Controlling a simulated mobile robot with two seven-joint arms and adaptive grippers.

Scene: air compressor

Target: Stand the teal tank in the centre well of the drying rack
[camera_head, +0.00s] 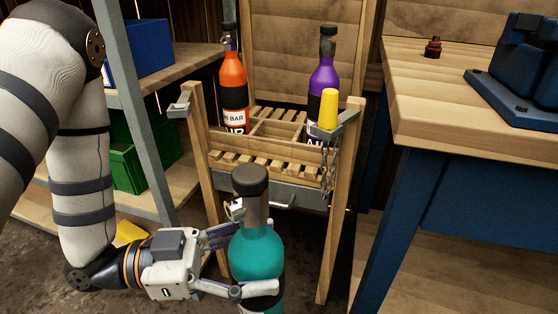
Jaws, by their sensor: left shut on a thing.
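My left gripper (238,264) is shut on the teal tank (258,254) and holds it upright in front of the drying rack, low in the picture. The tank has a dark grey neck and cap; its lower end is cut off by the bottom edge. The wooden drying rack (225,160) stands behind it, with slats and dividers. An orange tank (233,80) stands in its left part and a purple tank (322,82) in its right part. The centre well (276,130) between them looks empty. My right gripper is not in view.
A yellow-capped thing (328,109) and a hanging chain (329,165) are at the rack's right post. A workbench (440,110) stands at right with a blue vise-like object (515,70). Shelves at left hold a blue bin (140,52) and a green bin (130,165).

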